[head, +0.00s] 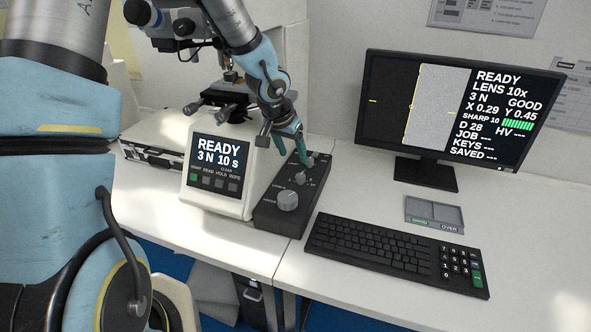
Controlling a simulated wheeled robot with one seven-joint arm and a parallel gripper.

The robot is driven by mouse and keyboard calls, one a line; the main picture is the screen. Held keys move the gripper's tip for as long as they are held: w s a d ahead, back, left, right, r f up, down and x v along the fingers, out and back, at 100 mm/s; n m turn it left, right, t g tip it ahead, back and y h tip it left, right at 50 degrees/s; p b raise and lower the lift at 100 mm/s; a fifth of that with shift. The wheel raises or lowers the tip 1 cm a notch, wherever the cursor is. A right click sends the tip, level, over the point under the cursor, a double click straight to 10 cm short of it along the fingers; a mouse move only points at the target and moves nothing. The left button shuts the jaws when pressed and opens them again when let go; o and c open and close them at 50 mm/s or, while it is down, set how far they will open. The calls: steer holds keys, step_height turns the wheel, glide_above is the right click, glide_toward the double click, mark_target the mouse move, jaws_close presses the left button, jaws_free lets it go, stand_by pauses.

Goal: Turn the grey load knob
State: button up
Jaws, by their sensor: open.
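A dark control box (266,217) stands on the bench to the right of the tester (217,177). It carries a large grey knob (288,200) at its near end, a smaller grey knob (301,178) in the middle and another small knob (311,160) at the far end. The labels are too small to read, so I cannot tell which is the load knob. My gripper (293,150), with teal fingers, is open and points down at the far end of the box, close to the far knob. I cannot tell whether it touches. The tester's screen reads READY, 3 N, 10 s.
A keyboard (380,249) lies right of the box, with a small two-part tray (434,214) behind it. A monitor (455,118) stands at the back right. A flat case (150,152) lies left of the tester. The bench at the far right is clear.

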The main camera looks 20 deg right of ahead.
mark_target(300, 176)
steer(key=x, duration=1)
steer(key=shift+w+f, duration=0.1)
steer(key=shift+f, duration=0.1)
steer(key=shift+c, duration=0.4)
jaws_close()
